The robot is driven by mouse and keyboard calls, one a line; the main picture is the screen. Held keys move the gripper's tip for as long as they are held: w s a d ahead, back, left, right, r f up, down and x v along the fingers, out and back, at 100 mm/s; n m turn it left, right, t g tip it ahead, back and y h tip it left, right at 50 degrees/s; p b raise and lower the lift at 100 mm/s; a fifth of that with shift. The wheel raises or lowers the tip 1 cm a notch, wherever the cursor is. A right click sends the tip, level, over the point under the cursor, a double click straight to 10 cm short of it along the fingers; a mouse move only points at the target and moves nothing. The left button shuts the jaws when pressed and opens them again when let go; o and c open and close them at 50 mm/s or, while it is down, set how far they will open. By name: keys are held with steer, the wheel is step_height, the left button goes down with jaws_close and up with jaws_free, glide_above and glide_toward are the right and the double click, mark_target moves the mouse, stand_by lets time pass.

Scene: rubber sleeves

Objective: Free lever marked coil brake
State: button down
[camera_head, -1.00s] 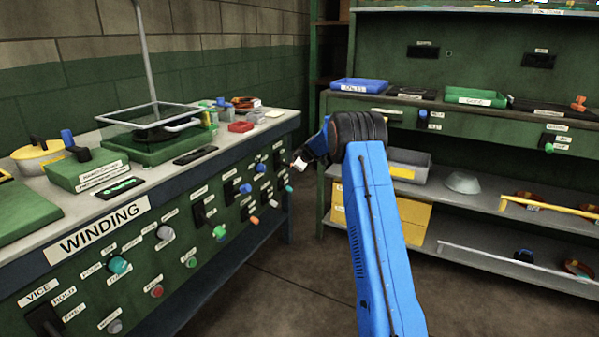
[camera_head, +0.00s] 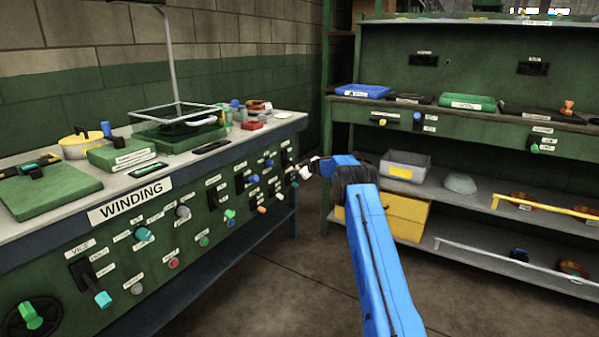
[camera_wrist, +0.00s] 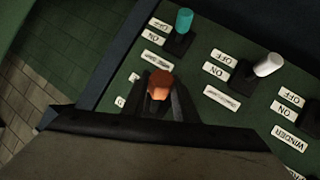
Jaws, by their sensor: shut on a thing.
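In the wrist view my gripper (camera_wrist: 160,98) is shut on an orange-tipped lever (camera_wrist: 160,84) on the green panel. A teal-tipped lever (camera_wrist: 183,20) and a white-tipped lever (camera_wrist: 267,65) stand beside it, each with OFF and ON labels. The nameplates near them are too blurred to read, and my fingers hide the base of the orange lever. I cannot make out which lever is marked coil brake. In the head view my gripper (camera_head: 298,172) is at the far right end of the winding bench's front panel (camera_head: 190,255).
The winding bench (camera_head: 270,128) carries trays and small parts on top, with many knobs and levers on its front. A shelf unit (camera_head: 440,165) with bins stands to the right. Bare floor (camera_head: 300,270) lies between them.

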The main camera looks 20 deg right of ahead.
steer(key=shift+f, duration=0.2)
stand_by(0.4)
steer(key=c, duration=1.4)
jaws_free()
steer(key=shift+s+r, duration=0.1)
steer(key=shift+s+r, duration=0.15)
steer(key=shift+s, duration=0.05)
steer(key=v, duration=1.6)
steer(key=shift+s+d, duration=0.25)
steer(key=shift+s, duration=0.1)
